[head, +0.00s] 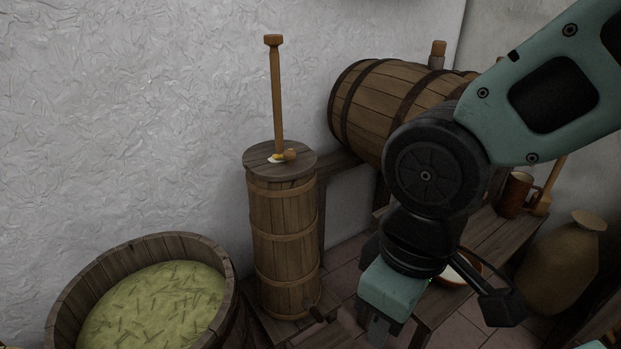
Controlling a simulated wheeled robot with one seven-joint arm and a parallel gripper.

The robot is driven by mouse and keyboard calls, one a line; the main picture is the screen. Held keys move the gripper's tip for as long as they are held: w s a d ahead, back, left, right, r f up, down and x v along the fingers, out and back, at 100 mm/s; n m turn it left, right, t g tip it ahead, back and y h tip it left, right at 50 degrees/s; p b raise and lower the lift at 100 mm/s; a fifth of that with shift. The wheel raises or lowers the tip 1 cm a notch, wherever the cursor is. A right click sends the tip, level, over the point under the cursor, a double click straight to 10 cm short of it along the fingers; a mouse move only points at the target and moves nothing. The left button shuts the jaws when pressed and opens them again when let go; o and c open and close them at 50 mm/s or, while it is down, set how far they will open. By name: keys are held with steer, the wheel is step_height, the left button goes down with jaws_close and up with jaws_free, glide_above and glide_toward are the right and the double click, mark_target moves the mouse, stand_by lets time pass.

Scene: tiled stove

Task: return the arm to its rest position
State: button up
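My arm reaches in from the upper right, with a teal link and dark joints. My gripper (378,328) hangs at its end, low and right of centre, pointing down. Only a small grey part of its fingers shows below the teal housing, so I cannot tell whether it is open or shut. No held object shows. The gripper is to the right of the wooden churn (282,235), with a gap between them in the picture. The arm hides part of the barrel and of the bench behind it.
A tub (214,248) of green contents stands lower left. A barrel (378,98) lies on a stand by the white wall. A wooden bench (492,243) holds a mug (515,195) and a partly hidden bowl (470,262). The upper left is clear.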

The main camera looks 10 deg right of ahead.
step_height(320, 180, up, 21)
steer(key=p, duration=1.9)
steer(key=shift+f, duration=0.15)
